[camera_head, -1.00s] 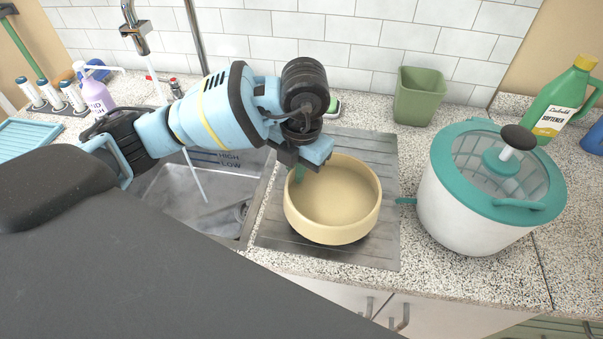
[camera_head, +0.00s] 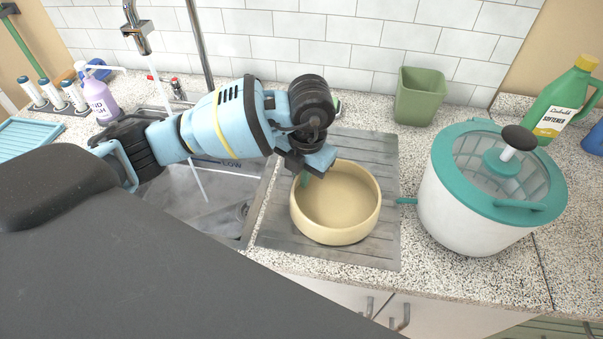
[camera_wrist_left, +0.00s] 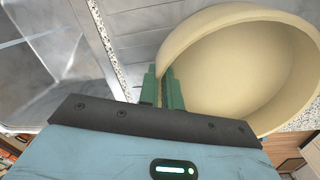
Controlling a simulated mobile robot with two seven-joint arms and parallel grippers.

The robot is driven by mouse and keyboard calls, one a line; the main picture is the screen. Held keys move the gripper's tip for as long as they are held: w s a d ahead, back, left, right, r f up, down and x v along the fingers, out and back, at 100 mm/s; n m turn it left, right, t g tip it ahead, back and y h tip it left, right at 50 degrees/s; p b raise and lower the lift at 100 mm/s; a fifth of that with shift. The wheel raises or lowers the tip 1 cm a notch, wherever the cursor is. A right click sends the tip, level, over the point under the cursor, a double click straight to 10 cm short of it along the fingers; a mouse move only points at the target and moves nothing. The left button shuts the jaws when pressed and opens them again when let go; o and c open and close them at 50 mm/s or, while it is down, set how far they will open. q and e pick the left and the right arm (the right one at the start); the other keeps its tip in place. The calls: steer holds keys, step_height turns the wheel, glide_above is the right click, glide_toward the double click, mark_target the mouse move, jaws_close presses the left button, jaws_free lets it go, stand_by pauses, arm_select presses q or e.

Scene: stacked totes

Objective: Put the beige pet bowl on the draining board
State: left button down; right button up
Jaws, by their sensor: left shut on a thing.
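The beige pet bowl (camera_head: 337,203) is over the ribbed metal draining board (camera_head: 381,150), close to its surface and upright. I cannot tell for sure whether its base touches the board. My left gripper (camera_head: 304,178) is shut on the bowl's rim at its left back side. In the left wrist view the green fingers (camera_wrist_left: 163,88) pinch the wall of the bowl (camera_wrist_left: 235,65), one inside and one outside. My right gripper does not show.
The sink (camera_head: 205,200) with running water lies left of the board. A white and teal salad-spinner-like tub (camera_head: 470,210) stands close on the right. A green bin (camera_head: 419,96) stands behind. A softener bottle (camera_head: 565,100) is at the far right.

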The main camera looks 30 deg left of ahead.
arm_select(q)
steer(key=shift+f, duration=0.1)
steer(key=c, duration=1.6)
jaws_free()
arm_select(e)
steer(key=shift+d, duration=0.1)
